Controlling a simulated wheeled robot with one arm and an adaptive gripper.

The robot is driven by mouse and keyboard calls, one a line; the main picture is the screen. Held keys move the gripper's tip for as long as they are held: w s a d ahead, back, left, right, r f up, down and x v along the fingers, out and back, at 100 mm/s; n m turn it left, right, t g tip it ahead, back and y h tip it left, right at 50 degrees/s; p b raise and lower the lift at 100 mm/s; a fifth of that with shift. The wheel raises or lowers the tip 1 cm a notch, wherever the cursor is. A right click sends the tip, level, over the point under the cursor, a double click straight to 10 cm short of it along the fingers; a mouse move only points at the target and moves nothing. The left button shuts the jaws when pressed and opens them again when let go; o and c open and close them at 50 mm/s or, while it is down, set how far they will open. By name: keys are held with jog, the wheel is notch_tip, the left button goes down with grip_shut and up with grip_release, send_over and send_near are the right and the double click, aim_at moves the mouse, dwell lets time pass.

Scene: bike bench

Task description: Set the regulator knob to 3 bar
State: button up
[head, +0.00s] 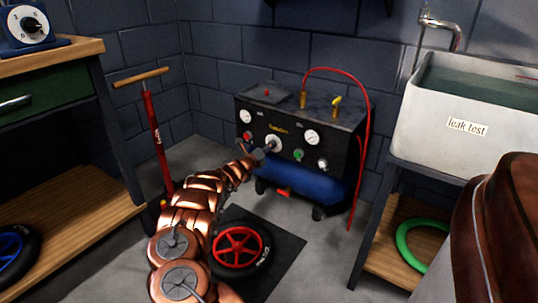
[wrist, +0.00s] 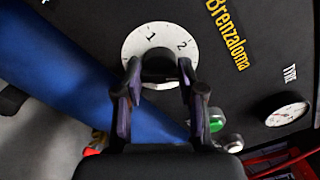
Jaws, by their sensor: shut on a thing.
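The regulator knob (wrist: 158,64) is a black knob in the middle of a white dial (wrist: 135,50) marked 1 and 2. The rest of the scale is covered by my gripper, and I cannot make out a pointer mark. My gripper (wrist: 158,76) has one finger on each side of the knob and is shut on it. In the head view, my gripper (head: 264,151) reaches the front panel of the black compressor (head: 340,150), at the white dial (head: 273,141).
Gauges (head: 311,137) and a green button (head: 298,155) sit beside the dial. A blue tank (head: 300,183) is below. A red wheel (head: 237,247) lies on a dark mat, near a red pump (head: 157,140). A white sink (head: 470,110) stands right.

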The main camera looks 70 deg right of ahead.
jog(key=shift+m, duration=3.1)
jog(key=o, duration=1.2)
jog(key=shift+c, duration=0.2)
jog(key=shift+a, duration=0.1)
jog(key=v, duration=1.2)
